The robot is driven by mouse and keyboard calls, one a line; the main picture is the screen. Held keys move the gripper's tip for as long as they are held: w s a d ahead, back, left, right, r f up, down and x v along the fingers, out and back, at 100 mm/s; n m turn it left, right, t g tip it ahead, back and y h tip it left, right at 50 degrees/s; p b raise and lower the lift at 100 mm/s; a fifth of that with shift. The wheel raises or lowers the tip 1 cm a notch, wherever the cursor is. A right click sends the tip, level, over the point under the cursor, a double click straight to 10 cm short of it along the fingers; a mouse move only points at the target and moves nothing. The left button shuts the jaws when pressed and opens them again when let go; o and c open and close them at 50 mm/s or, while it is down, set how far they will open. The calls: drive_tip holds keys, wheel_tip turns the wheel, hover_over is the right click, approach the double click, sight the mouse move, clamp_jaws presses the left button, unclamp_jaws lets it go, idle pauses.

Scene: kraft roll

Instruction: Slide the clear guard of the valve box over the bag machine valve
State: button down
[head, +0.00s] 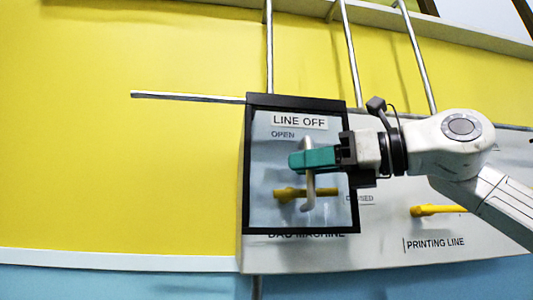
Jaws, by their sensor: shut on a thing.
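The clear guard (264,160) is a see-through panel in a black frame, marked LINE OFF. It stands in front of the bag machine valve, whose yellow lever (286,193) shows through it, lying level. The guard's lower edge partly covers the BAG MACHINE label. My gripper (306,158), with teal fingers, reaches in from the right and is shut on the guard's pale upright handle (308,198). The fingers hide part of the handle. The valve box (385,245) is a pale panel behind the guard.
A metal rail (185,97) runs left from the guard's top across the yellow wall (120,180). A second yellow lever (435,210) sits at the right above the PRINTING LINE label, uncovered. Several pipes (350,50) rise above the box.

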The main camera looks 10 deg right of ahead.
drive_tip(key=shift+d, duration=1.4)
drive_tip(key=c, duration=1.2)
unclamp_jaws()
drive_tip(key=shift+c, duration=0.2)
drive_tip(key=shift+s+d, duration=0.1)
drive_tip(key=b+v, duration=0.2)
drive_tip(key=v, duration=0.8)
drive_tip(key=shift+s+d, duration=0.15)
drive_tip(key=shift+d, duration=0.1)
